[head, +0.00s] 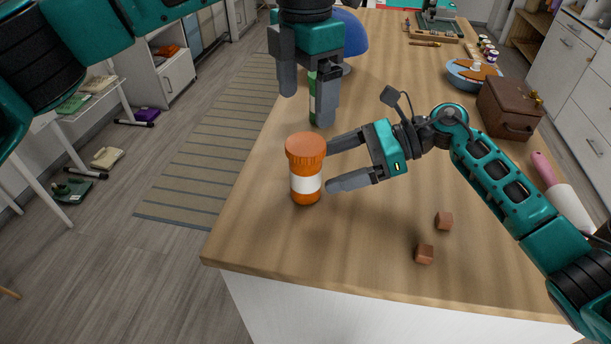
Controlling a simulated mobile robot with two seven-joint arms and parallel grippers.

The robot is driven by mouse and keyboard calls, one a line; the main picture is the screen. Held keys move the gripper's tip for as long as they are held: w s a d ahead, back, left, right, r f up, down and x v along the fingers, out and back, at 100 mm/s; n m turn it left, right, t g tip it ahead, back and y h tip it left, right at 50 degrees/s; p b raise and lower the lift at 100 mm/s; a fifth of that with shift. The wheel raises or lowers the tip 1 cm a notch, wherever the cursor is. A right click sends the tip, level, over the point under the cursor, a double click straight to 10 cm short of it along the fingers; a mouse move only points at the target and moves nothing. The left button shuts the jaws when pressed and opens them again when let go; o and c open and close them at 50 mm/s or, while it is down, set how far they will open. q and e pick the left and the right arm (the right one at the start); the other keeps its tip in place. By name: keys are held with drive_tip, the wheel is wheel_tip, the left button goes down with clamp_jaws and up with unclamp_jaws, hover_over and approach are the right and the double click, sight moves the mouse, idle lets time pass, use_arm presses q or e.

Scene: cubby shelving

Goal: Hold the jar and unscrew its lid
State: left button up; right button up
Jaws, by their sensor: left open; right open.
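The jar (306,184) is orange with a white label band and stands upright near the front left of the wooden table. Its ridged orange lid (306,147) sits on top. My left gripper (306,108) points down from above, behind and above the lid in the picture; its fingers are apart and hold nothing. My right gripper (338,166) comes in from the right, its open fingers pointing left at the jar. The fingertips are close to the jar's right side; I cannot tell whether they touch it.
Two small brown cubes (444,220) lie right of the jar on the table (370,270). A green object (313,98) is partly hidden behind my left gripper. A blue round object (351,38), a brown box (509,107) and a blue bowl (457,81) stand farther back.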

sight(306, 174)
drive_tip(key=x, duration=0.6)
drive_tip(key=shift+a, duration=0.15)
